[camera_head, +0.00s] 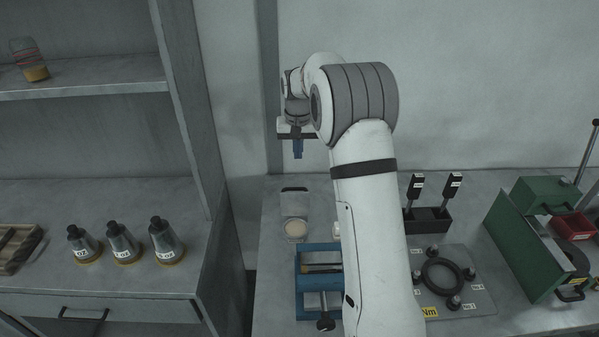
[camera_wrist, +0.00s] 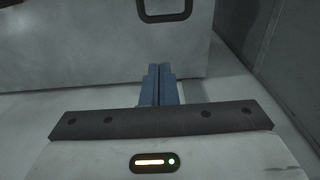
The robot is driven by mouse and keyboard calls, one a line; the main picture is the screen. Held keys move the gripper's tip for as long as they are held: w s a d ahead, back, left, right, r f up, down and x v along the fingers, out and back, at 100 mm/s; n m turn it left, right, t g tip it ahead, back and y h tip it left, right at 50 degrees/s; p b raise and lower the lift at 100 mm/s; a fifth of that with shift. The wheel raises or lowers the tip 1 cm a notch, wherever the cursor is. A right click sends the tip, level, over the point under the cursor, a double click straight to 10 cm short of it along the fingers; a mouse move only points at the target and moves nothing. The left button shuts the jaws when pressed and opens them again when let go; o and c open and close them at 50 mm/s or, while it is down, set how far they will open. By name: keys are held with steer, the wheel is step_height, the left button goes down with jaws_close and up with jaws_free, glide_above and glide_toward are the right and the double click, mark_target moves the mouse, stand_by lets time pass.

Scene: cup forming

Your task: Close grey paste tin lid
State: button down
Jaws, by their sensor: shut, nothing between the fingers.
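The grey paste tin (camera_head: 295,238) appears as a small round container with a pale, cream-coloured top on the bench. A flat grey piece with a dark handle (camera_head: 295,205), which looks like its open lid, stands just behind it. My gripper (camera_head: 297,154) is above and behind these, pointing down, with its blue fingers shut and empty. In the wrist view my gripper's fingers (camera_wrist: 160,70) are pressed together in front of a grey panel with a dark handle (camera_wrist: 90,50). I cannot tell for sure whether that panel is the lid.
A blue fixture (camera_head: 302,285) stands in front of the tin. My arm hides part of the bench. To the right are a black tool holder (camera_head: 428,222), a plate with a black ring (camera_head: 480,300) and a green box (camera_head: 522,250). Several bottles (camera_head: 166,243) stand at left.

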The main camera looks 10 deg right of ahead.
mark_target(295, 199)
step_height(295, 199, down, 10)
steer(key=p, duration=0.3)
steer(key=shift+s+d+f, duration=0.15)
steer(key=shift+s+f, duration=0.05)
steer(key=shift+f, duration=0.05)
steer(key=shift+s, duration=0.1)
stand_by(0.3)
